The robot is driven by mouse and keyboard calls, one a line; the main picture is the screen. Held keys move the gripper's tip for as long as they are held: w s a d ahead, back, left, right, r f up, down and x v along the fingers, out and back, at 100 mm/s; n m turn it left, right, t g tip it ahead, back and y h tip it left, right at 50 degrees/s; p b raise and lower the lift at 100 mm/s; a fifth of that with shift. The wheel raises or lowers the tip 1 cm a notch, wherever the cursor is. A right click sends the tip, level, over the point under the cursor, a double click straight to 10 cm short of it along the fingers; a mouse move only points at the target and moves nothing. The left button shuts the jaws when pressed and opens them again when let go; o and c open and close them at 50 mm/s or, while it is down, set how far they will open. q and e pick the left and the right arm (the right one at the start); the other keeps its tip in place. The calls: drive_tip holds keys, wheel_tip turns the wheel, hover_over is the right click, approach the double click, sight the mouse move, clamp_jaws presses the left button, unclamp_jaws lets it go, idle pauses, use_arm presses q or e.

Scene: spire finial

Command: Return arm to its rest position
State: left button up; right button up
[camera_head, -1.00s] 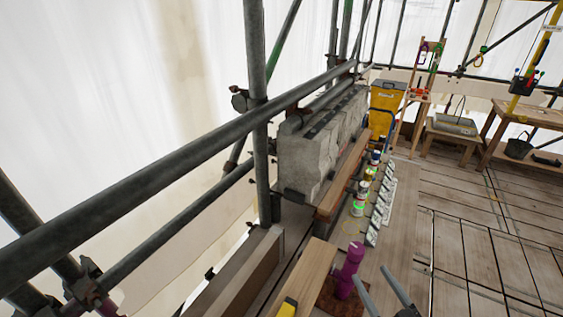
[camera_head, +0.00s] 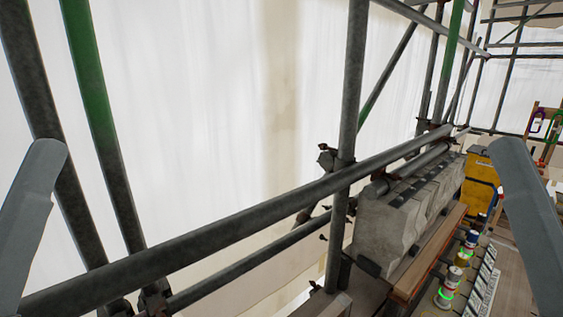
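Two smooth grey parts of my own arms show in the head view, one at the left edge and one at the right. Both rise from below and end in blunt tops. I cannot make out gripper fingers or fingertips on either one. Neither arm part visibly holds anything. The rest of both arms is outside the picture.
Scaffold tubes (camera_head: 200,243) cross in front and stand upright at the left and middle. A stone block row (camera_head: 385,225) lies beyond, with a wooden plank (camera_head: 428,255) beside it. Small jars (camera_head: 449,287) stand on the right, near a yellow bin (camera_head: 477,180).

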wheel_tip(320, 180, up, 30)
drive_tip(key=p, duration=2.6)
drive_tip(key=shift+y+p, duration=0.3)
drive_tip(key=shift+p, duration=0.05)
